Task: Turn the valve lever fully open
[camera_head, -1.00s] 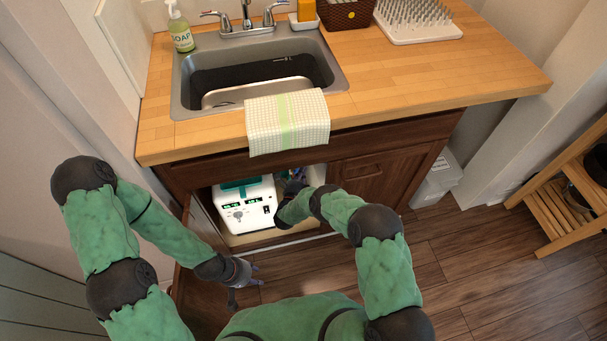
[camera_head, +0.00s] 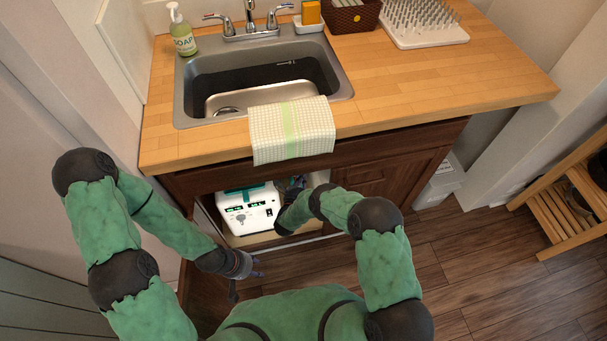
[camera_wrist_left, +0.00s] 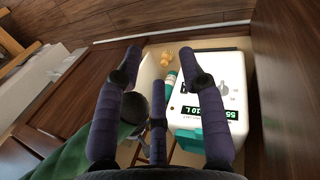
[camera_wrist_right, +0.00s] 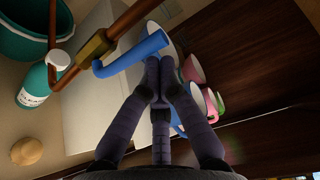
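The valve has a brass body (camera_wrist_right: 96,47) on a copper pipe, with a blue lever (camera_wrist_right: 130,54) that slants up to the right in the right wrist view, at an angle to the pipe. My right gripper (camera_wrist_right: 160,62) has its purple fingers drawn together, with the tips right at the lever's outer part; I cannot tell whether they touch it. In the head view this gripper is mostly hidden inside the cabinet. My left gripper (camera_head: 247,278) is outside, in front of the cabinet. Its fingers are spread and empty in the left wrist view (camera_wrist_left: 160,58).
A white device (camera_head: 249,211) with green displays stands inside the cabinet, left of my right arm. A green-blue bottle (camera_wrist_right: 35,85), a teal bucket (camera_wrist_right: 22,30) and several coloured cups (camera_wrist_right: 200,95) are near the valve. The countertop (camera_head: 430,85) overhangs the opening.

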